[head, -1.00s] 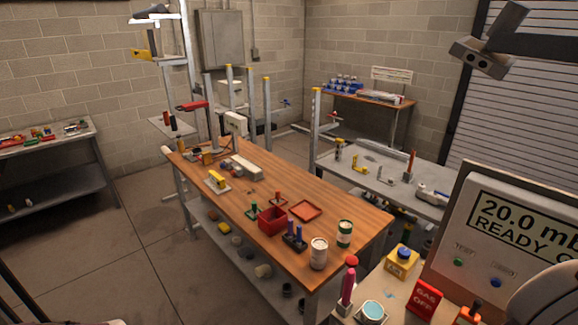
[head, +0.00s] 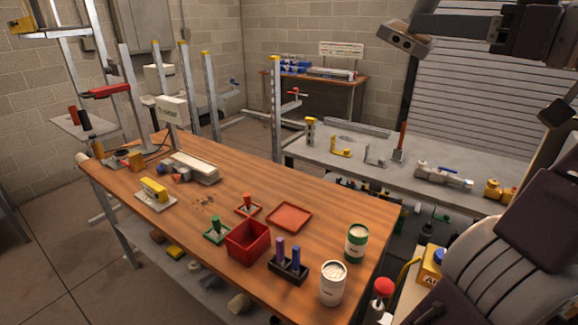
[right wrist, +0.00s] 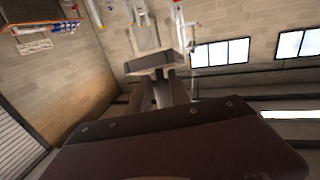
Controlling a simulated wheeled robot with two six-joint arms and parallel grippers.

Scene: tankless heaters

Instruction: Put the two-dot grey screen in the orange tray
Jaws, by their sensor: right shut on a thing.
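My right gripper (head: 407,38) is at the top right of the head view, high above the room, far from the tables. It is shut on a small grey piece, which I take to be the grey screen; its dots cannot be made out. The grey end of the right gripper (right wrist: 155,63) also shows in the right wrist view. The orange tray (head: 289,217) is a flat, shallow, empty square on the wooden table, right of the red bin. My left gripper is not in view.
Small trays with red (head: 248,207) and green (head: 216,230) pegs sit left. A grey bench (head: 330,150) stands behind.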

